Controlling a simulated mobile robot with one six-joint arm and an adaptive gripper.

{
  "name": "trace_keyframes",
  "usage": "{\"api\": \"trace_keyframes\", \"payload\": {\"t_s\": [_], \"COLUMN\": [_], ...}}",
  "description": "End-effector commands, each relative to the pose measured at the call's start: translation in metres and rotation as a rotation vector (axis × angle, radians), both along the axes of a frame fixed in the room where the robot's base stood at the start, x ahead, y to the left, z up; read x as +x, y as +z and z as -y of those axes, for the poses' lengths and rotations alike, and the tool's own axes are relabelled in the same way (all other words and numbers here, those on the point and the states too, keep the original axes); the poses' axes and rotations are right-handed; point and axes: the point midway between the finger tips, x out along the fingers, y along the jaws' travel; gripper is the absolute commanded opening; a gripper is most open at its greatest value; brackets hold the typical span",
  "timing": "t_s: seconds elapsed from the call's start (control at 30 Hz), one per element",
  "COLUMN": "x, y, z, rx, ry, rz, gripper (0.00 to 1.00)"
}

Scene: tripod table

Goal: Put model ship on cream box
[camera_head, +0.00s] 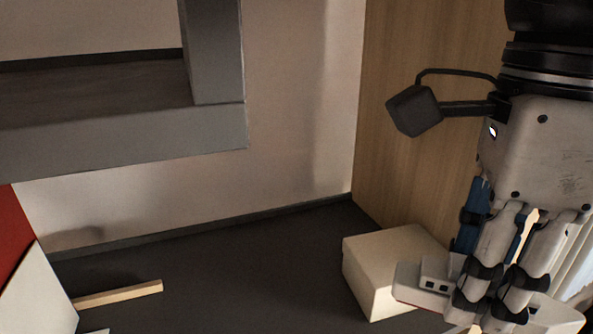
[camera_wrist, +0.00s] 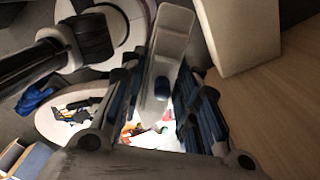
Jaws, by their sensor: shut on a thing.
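My gripper (camera_head: 490,300) is at the lower right of the head view, pointing down, and is shut on the pale grey-white model ship (camera_head: 425,284). The ship's end with small dark openings sticks out to the left of the fingers; its middle is hidden by them. In the wrist view the ship (camera_wrist: 172,35) lies between the fingers of my gripper (camera_wrist: 160,88). The cream box (camera_head: 372,265) stands just left of and behind the ship, which overlaps its right side in the picture. I cannot tell whether they touch. The box also shows in the wrist view (camera_wrist: 240,30), upper right.
A wooden panel (camera_head: 430,160) stands behind the box. A grey frame (camera_head: 120,135) fills the upper left. A light wooden strip (camera_head: 118,293) lies on the dark surface at lower left, with bare room between it and the box. Cluttered pale round surfaces (camera_wrist: 48,128) show in the wrist view.

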Motion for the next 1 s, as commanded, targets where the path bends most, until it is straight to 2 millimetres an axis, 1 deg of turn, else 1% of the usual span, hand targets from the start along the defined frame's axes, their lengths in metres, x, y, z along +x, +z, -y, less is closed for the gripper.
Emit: {"api": "trace_keyframes", "payload": {"t_s": [0.03, 0.2, 0.3, 0.43, 0.5, 0.6, 0.8, 0.9, 1.0], "x": [0.016, 0.061, 0.086, 0.109, 0.116, 0.120, 0.119, 0.119, 0.120], "y": [0.002, 0.003, 0.004, 0.003, 0.002, -0.001, -0.028, -0.034, -0.034], "z": [-0.002, -0.008, -0.010, -0.013, -0.014, -0.014, -0.014, -0.014, -0.014], "rx": [0.001, 0.000, 0.000, 0.000, 0.000, 0.000, 0.000, 0.000, 0.000], "ry": [0.004, 0.003, 0.001, 0.001, 0.000, 0.000, -0.001, 0.000, 0.000], "rz": [-0.004, -0.003, -0.002, -0.001, 0.000, 0.000, -0.001, 0.001, 0.001], "gripper": [0.03, 0.03, 0.03, 0.03, 0.03, 0.03, 0.03, 0.03, 0.03]}}
